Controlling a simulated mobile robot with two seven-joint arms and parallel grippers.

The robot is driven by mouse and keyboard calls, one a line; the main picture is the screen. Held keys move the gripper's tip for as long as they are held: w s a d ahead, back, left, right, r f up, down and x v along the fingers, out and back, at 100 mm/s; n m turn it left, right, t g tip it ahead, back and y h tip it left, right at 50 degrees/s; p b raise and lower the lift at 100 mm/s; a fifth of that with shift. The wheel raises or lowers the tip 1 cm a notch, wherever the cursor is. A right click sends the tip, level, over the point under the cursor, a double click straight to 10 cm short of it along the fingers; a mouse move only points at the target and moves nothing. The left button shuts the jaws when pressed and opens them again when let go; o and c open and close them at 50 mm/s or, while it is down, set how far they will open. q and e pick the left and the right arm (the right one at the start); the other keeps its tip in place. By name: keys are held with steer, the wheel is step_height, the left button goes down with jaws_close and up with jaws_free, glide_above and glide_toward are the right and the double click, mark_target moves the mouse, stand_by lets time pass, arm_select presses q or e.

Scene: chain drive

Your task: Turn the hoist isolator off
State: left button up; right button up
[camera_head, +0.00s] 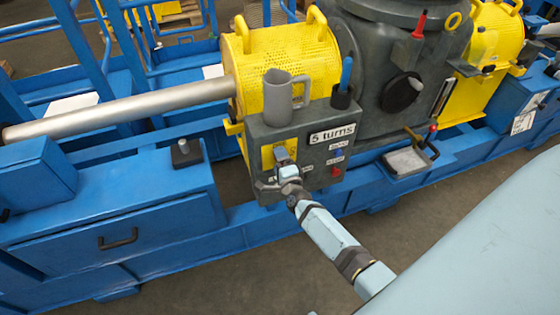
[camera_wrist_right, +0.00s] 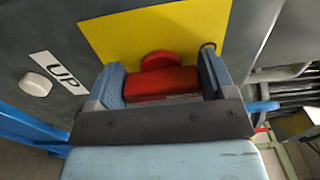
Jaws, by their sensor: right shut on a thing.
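The hoist isolator's red handle (camera_wrist_right: 160,83) sits in front of a yellow plate (camera_wrist_right: 115,40) in the right wrist view. In the head view the yellow plate (camera_head: 268,158) is on the left of the grey control box's front, and the handle is mostly hidden by my gripper. My right gripper (camera_head: 284,160) is at that plate; in the right wrist view its two blue-grey fingers (camera_wrist_right: 162,85) are on either side of the red handle, shut on it. A round red part (camera_wrist_right: 158,60) shows just behind the handle. My left gripper is not in view.
The grey control box (camera_head: 317,176) carries a "5 turns" label, small buttons and a red knob (camera_head: 336,172) right of my gripper. A grey jug (camera_head: 279,97) and a dark cup (camera_head: 341,98) with a blue-handled tool stand on top. A white "UP" label (camera_wrist_right: 57,74) is beside the plate.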

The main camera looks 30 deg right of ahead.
steer(key=o, duration=0.9)
steer(key=v, duration=1.4)
steer(key=shift+f, duration=0.1)
